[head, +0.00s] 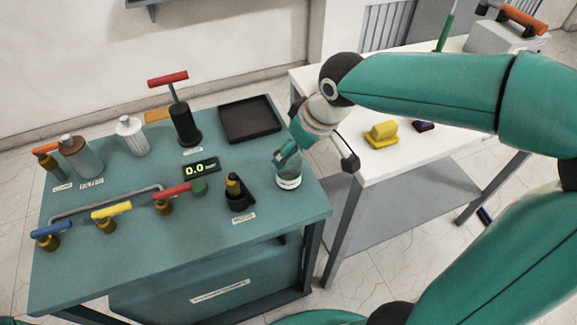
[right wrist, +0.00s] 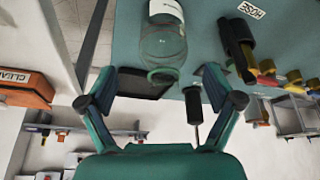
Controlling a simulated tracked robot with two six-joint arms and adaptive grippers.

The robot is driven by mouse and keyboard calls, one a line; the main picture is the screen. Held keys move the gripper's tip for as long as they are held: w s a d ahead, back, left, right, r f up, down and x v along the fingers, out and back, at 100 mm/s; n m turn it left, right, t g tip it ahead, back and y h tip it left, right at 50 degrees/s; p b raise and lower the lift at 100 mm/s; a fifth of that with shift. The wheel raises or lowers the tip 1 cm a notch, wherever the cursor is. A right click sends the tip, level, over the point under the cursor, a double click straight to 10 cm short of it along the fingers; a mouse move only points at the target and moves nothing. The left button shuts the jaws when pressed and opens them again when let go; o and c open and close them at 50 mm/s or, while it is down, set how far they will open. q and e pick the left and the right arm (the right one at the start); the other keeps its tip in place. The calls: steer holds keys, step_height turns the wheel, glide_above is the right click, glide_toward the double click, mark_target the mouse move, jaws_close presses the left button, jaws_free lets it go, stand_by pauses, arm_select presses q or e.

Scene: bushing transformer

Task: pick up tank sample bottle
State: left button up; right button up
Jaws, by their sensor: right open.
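A clear bottle with a white label (head: 289,181) stands on the teal table near its right edge. Its label is too small to read. My right gripper (head: 287,155) is at the top of this bottle, partly hiding it in the head view. In the right wrist view, the bottle (right wrist: 163,42) lies ahead with its neck end between the two spread fingers of my right gripper (right wrist: 160,80). Gaps show on both sides, so the fingers look apart from it. My left gripper is not in view.
A black tray (head: 250,119) lies behind the bottle, and a black holder (head: 239,198) stands to its left. A red-handled pump (head: 182,115), two other bottles and several coloured valves stand further left. A white table (head: 400,160) adjoins on the right.

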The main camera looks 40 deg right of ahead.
steer(key=shift+a+x, duration=0.2)
steer(key=shift+x, duration=2.65)
steer(key=shift+s, duration=0.15)
steer(key=c, duration=1.3)
steer(key=shift+r, duration=0.15)
